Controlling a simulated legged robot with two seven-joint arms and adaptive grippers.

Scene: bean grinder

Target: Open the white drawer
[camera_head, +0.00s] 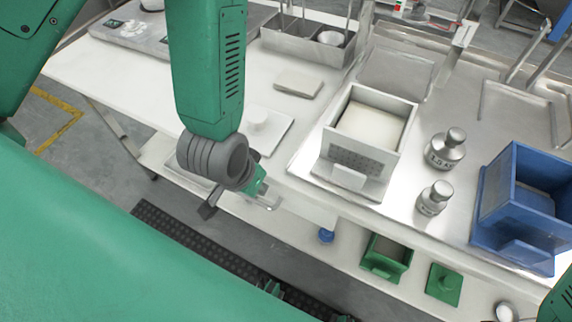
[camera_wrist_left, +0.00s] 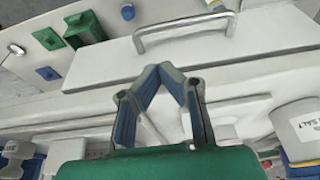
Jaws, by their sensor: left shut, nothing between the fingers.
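The white drawer (camera_wrist_left: 215,55) shows in the left wrist view as a wide white front with a metal bar handle (camera_wrist_left: 185,22) near the top of the picture. My left gripper (camera_wrist_left: 165,68) is shut and empty. Its fingertips meet in front of the drawer front, short of the handle in the picture. In the head view the left gripper (camera_head: 262,194) is partly hidden behind its wrist. I cannot tell how far the drawer stands out. My right gripper is not in view.
On the table stand a white box (camera_head: 368,125), two metal bottles (camera_head: 445,150) and a blue bin (camera_head: 520,200). Floor is open in front.

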